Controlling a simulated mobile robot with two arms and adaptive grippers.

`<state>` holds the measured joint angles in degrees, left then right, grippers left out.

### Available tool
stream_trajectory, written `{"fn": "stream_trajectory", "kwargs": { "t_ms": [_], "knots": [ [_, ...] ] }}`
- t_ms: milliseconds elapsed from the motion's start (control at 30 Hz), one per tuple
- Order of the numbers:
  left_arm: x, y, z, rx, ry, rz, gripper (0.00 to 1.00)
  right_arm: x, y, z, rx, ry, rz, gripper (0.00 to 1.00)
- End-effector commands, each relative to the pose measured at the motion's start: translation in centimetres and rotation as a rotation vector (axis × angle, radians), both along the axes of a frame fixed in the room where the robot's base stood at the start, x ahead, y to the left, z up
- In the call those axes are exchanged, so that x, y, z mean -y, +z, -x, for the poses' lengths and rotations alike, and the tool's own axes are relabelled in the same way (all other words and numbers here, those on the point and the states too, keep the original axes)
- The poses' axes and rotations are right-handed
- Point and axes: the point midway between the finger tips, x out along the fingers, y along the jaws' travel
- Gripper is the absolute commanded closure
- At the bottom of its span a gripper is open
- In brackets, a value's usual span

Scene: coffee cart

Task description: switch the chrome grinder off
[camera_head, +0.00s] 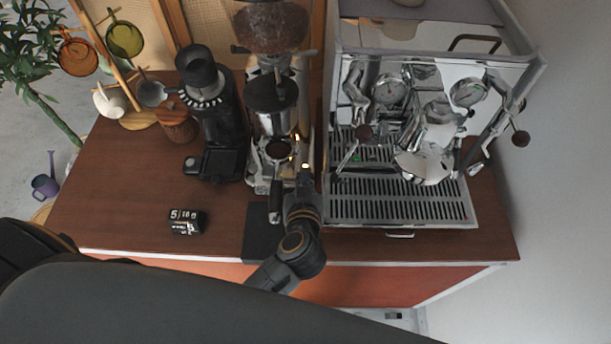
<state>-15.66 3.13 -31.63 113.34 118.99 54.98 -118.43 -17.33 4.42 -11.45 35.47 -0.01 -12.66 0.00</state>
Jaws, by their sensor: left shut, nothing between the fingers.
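The chrome grinder (283,123) stands in the middle of the counter, with a clear hopper of coffee beans (270,27) on top. A portafilter (278,150) sits at its front, with dark coffee in its basket and its handle pointing toward me. My left gripper (304,169) is shut and empty, at the grinder's lower right side, close to the gap beside the espresso machine. I cannot tell whether its tips touch the grinder. A small glow shows near the tips. The grinder's switch cannot be made out. My right gripper is not in view.
A chrome espresso machine (430,80) stands close on the right, its drip tray (400,207) beside my gripper. A black grinder (216,125) stands on the left. A small flip clock (187,221) and dark mat (260,235) lie near the front edge. The left front counter is mostly clear.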

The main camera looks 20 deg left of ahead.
Motion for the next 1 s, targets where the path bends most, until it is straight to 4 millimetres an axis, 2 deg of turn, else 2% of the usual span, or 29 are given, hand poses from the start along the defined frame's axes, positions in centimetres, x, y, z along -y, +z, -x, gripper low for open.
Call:
{"fn": "stream_trajectory", "kwargs": {
  "t_ms": [33, 200, 367, 733, 1000],
  "knots": [
    [0.0, -0.7, 0.1, 0.016, 0.001, -0.007, 1.0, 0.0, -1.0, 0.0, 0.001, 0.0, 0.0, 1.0],
    [-0.1, -1.5, 0.2, 0.103, 0.005, -0.034, 1.0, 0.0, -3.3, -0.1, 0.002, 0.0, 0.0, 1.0],
    [0.0, -1.6, 0.4, 0.181, 0.001, -0.056, 1.0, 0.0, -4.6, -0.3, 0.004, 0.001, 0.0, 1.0],
    [0.1, -0.6, 0.4, 0.183, 0.002, -0.056, 1.0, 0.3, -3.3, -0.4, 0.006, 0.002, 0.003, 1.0],
    [0.3, 2.2, 0.5, 0.185, 0.004, -0.055, 1.0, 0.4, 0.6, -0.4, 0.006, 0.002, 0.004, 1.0]
  ]
}}
